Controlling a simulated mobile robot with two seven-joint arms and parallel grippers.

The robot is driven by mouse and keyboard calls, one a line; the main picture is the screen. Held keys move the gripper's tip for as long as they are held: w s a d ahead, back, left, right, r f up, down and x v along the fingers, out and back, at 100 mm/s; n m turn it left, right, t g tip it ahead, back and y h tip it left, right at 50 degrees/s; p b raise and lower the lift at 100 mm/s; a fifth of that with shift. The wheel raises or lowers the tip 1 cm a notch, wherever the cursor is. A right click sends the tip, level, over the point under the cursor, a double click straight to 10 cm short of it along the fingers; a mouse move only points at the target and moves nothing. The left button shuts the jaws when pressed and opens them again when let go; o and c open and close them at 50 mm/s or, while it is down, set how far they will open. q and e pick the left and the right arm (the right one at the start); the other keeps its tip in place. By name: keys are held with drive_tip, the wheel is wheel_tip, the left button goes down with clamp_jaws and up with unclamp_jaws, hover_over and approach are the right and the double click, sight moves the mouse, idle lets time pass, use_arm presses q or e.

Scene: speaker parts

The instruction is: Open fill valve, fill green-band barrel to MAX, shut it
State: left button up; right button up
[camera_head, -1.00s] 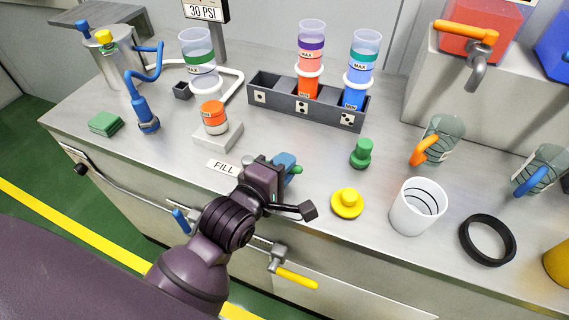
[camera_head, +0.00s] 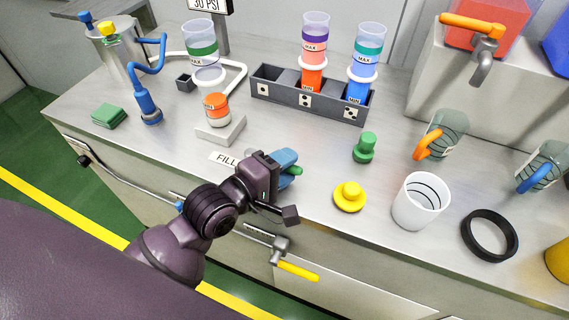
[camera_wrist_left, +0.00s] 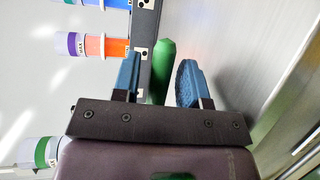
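The green-band barrel (camera_head: 202,45), clear with a MAX mark, stands upright at the back left. It looks clear inside, with no coloured liquid visible. A green lever-like handle (camera_head: 298,170) shows beside the FILL label (camera_head: 224,159) near the counter's front; its base is hidden behind my left gripper. My left gripper (camera_head: 288,163) is at this handle. In the left wrist view its blue fingers (camera_wrist_left: 158,80) are apart, with the green handle (camera_wrist_left: 163,60) between or just beyond them; I cannot tell whether they touch it. My right gripper is not in view.
A rack (camera_head: 307,104) holds orange and blue barrels behind. A green plug (camera_head: 365,147), yellow knob (camera_head: 349,196), white cup (camera_head: 418,203) and black ring (camera_head: 489,235) stand to the right. A yellow-handled valve (camera_head: 296,271) hangs on the counter's front.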

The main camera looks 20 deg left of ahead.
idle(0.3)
use_arm(q)
drive_tip(key=shift+v, duration=3.75)
